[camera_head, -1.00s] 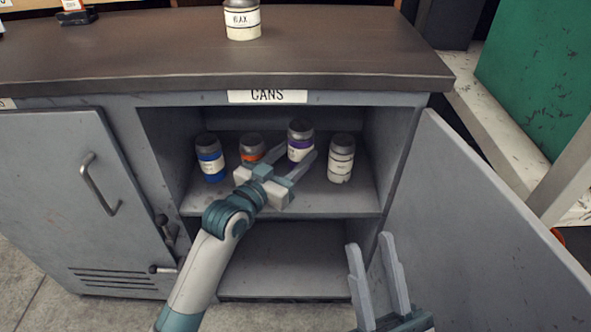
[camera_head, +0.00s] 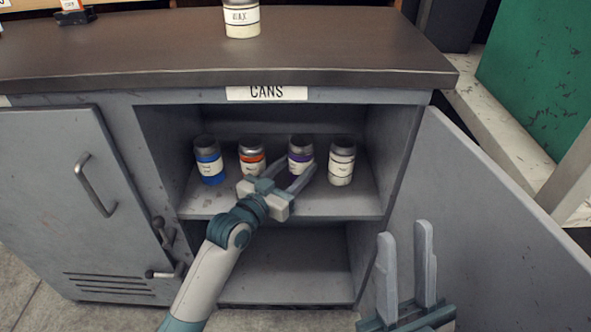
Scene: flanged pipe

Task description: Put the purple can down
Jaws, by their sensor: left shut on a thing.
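The purple can (camera_head: 300,147) stands upright in the open cabinet's upper compartment, between the orange can and a white-labelled can. My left gripper (camera_head: 300,166) reaches in from the front and is shut on the purple can, hiding its lower part. The can's base looks level with its neighbours, but its contact with the shelf (camera_head: 330,204) is hidden. My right gripper (camera_head: 405,238) is open and empty in front of the cabinet, at the lower right.
In the same row stand a blue can (camera_head: 209,163), an orange can (camera_head: 252,157) and a white-labelled can (camera_head: 342,163). The open door (camera_head: 470,220) is on the right. A wax can (camera_head: 241,22) stands on the countertop (camera_head: 150,48). The lower compartment (camera_head: 290,265) looks empty.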

